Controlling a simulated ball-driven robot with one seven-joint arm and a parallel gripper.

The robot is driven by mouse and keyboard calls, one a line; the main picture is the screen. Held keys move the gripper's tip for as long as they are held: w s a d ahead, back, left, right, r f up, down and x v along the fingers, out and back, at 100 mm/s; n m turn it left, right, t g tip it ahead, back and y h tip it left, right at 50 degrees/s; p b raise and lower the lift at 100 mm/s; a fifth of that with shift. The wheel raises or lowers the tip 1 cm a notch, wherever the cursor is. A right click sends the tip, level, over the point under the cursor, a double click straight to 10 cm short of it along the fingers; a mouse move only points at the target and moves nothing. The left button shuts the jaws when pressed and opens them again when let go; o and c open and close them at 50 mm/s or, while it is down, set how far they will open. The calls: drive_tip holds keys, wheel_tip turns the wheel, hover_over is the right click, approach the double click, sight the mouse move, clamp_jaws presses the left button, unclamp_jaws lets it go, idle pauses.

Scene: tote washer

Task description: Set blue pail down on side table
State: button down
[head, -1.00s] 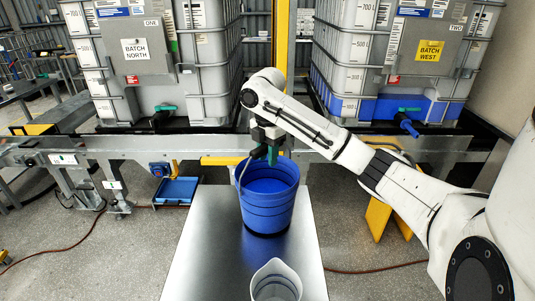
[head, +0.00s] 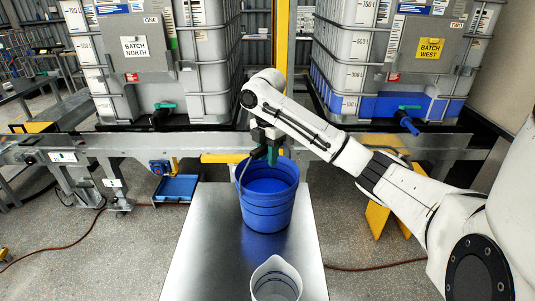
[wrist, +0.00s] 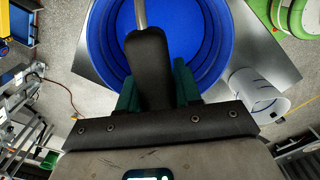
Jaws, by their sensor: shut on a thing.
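The blue pail (head: 268,208) is upright at the side table (head: 215,240), over the middle of its steel top. Its base looks at or very close to the surface; I cannot tell for certain that it touches. My gripper (head: 270,150) is above the pail's rim, shut on the dark grip of its handle. In the wrist view the green fingers (wrist: 155,88) close on either side of that black grip (wrist: 148,65), with the open, empty-looking blue pail (wrist: 205,40) below.
A clear measuring jug (head: 275,280) stands at the table's near edge, in front of the pail. Behind the table runs a grey conveyor rail (head: 400,145). Two caged tanks, one labelled BATCH NORTH (head: 135,47), stand beyond. The table's left part is clear.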

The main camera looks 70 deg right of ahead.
drive_tip(key=shift+d+r, duration=0.1)
drive_tip(key=shift+r, duration=0.1)
drive_tip(key=c, duration=1)
unclamp_jaws()
drive_tip(key=o, duration=0.3)
drive_tip(key=shift+f, duration=0.1)
drive_tip(key=shift+o, duration=0.8)
drive_tip(key=shift+f, duration=0.25)
drive_tip(key=o, duration=0.5)
drive_tip(key=shift+r, duration=0.1)
drive_tip(key=shift+o, duration=0.2)
drive_tip(key=shift+r+p, duration=2.25)
drive_tip(key=shift+r, duration=2.3)
